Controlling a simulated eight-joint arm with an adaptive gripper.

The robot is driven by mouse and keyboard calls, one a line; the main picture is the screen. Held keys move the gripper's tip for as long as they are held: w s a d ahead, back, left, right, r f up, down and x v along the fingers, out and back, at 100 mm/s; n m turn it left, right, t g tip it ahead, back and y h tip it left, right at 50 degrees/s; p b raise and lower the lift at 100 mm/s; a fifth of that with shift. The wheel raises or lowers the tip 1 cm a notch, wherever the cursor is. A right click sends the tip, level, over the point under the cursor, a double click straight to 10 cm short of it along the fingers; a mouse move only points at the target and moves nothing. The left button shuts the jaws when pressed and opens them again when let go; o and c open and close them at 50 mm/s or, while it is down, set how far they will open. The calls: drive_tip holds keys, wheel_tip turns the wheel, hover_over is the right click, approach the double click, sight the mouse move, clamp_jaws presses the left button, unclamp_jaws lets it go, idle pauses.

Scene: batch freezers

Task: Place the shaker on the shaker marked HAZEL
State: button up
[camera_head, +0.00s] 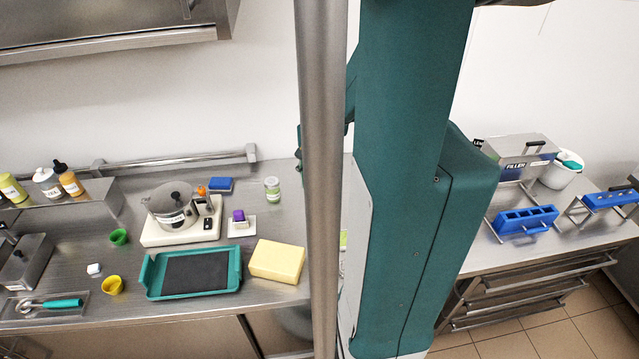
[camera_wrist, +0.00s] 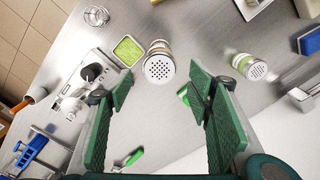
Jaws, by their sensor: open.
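In the wrist view, a shaker (camera_wrist: 159,63) with a round, perforated pale lid and brownish contents stands on the metal counter. My gripper (camera_wrist: 160,90) is open, with its green-padded fingers on either side of the line to that shaker; nothing is held. A second shaker (camera_wrist: 249,67) with a perforated lid and green contents stands to the right, apart from the first. A small jar with green contents (camera_head: 272,189) shows in the head view, right of the white scale. No HAZEL lettering is readable. My arm hides the middle counter and my gripper in the head view.
A green-filled tray (camera_wrist: 128,50) stands just left of the first shaker. A wire coil (camera_wrist: 96,16) and a green-handled tool (camera_wrist: 133,157) lie nearby. In the head view are a teal tray (camera_head: 153,285), a yellow block (camera_head: 277,261) and blue moulds (camera_head: 526,219).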

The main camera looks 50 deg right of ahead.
idle(0.5)
drive_tip(key=shift+w+a+r, duration=0.2)
drive_tip(key=shift+w+a, duration=0.05)
drive_tip(key=shift+a, duration=0.2)
drive_tip(key=a+r+n+t, duration=0.2)
drive_tip(key=a+r+n, duration=0.2)
drive_tip(key=a, duration=0.9)
drive_tip(key=a+r+n+t, duration=0.2)
drive_tip(key=a+r+n, duration=0.2)
drive_tip(key=a+n, duration=0.4)
drive_tip(key=w+a+r+n+t, duration=0.1)
drive_tip(key=a+r+n+t, duration=0.2)
drive_tip(key=a, duration=1.5)
wheel_tip(320, 180, up, 2)
drive_tip(key=n, duration=0.3)
